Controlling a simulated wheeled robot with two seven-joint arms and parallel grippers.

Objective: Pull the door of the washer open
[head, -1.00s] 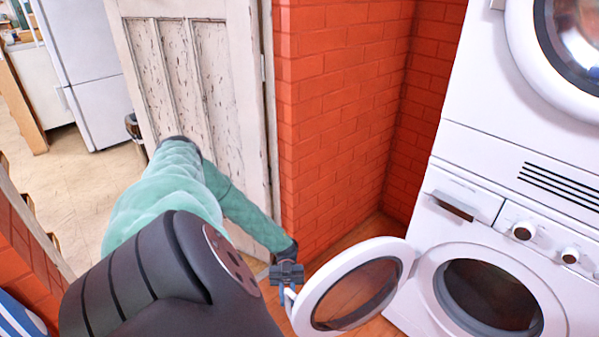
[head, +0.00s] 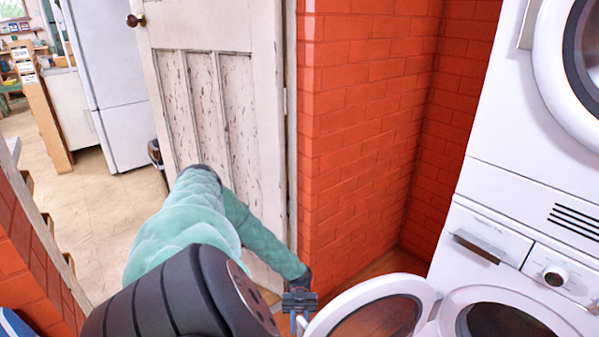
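The washer (head: 480,252) is the lower white machine at the right. Its round door (head: 425,289) has a white rim and dark glass, and stands swung out to the left of the dark drum opening (head: 510,321). My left gripper (head: 299,314) is at the door's outer left edge, low in the head view. Its fingers point down beside the rim. I cannot tell whether they are closed on the door's edge or handle. My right gripper is not in view.
A second white machine (head: 520,130) is stacked above the washer. A red brick wall (head: 370,130) stands behind the door. A worn white wooden door (head: 215,30) is at the left, with a fridge (head: 110,70) beyond it.

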